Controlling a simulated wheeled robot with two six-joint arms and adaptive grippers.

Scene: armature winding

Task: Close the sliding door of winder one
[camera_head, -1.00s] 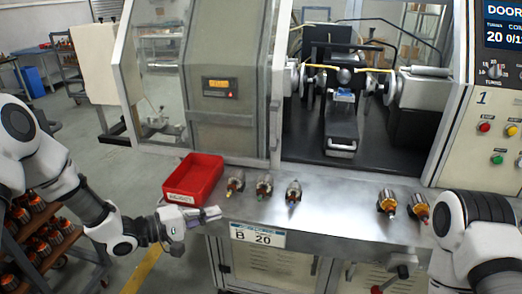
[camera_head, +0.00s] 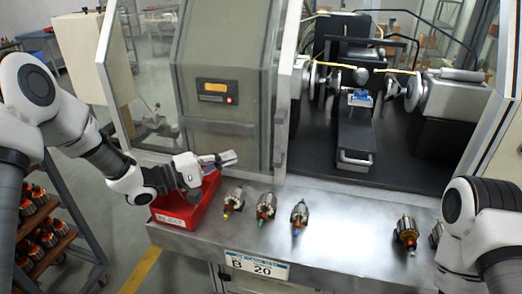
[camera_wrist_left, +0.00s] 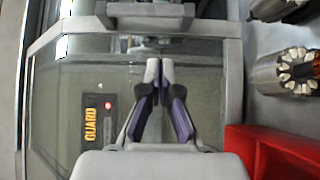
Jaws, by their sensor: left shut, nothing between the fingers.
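In the left wrist view the closed fingertips (camera_wrist_left: 160,66) point towards a grey bar (camera_wrist_left: 145,22) across the top, with the guard panel (camera_wrist_left: 75,110) behind. My right gripper is out of view.
The red bin (camera_head: 178,221) sits below my left gripper at the bench's left end. My right arm fills the lower right.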

